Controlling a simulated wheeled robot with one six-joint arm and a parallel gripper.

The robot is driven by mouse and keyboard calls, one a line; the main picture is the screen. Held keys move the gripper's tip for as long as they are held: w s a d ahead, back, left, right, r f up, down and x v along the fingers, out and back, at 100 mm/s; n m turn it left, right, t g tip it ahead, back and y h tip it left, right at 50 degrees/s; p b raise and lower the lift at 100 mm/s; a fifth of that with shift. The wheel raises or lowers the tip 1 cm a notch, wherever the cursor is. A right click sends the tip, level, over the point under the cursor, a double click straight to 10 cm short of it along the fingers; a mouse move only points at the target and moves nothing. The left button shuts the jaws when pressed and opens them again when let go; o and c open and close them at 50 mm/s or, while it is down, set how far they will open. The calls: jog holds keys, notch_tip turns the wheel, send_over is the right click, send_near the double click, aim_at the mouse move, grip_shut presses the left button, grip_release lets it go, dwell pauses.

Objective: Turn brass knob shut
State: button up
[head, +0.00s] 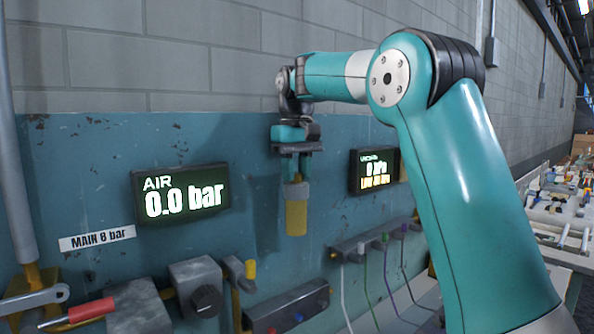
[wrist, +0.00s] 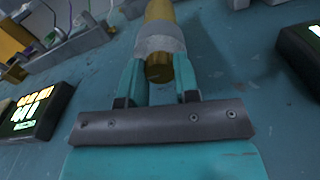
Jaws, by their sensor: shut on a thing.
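My gripper (head: 296,178) points down in front of the blue-green panel. It is shut on a brass-yellow cylinder with a grey collar (head: 296,215), which hangs below the fingers, apparently clear of the fittings. I cannot tell whether this knob is open or shut.
An AIR display (head: 182,193) reads 0.0 bar; a second display (head: 375,171) is at the right. Below are a red-handled lever (head: 80,313), a black knob (head: 206,300) on a grey box, and a manifold with several thin tubes (head: 375,240). The panel around the held cylinder is bare.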

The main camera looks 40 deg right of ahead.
jog(key=o, duration=0.9)
jog(key=shift+o, duration=0.2)
jog(key=shift+r, duration=0.15)
notch_tip(320, 180, up, 17)
jog(key=p, duration=1.2)
jog(key=shift+p, duration=0.4)
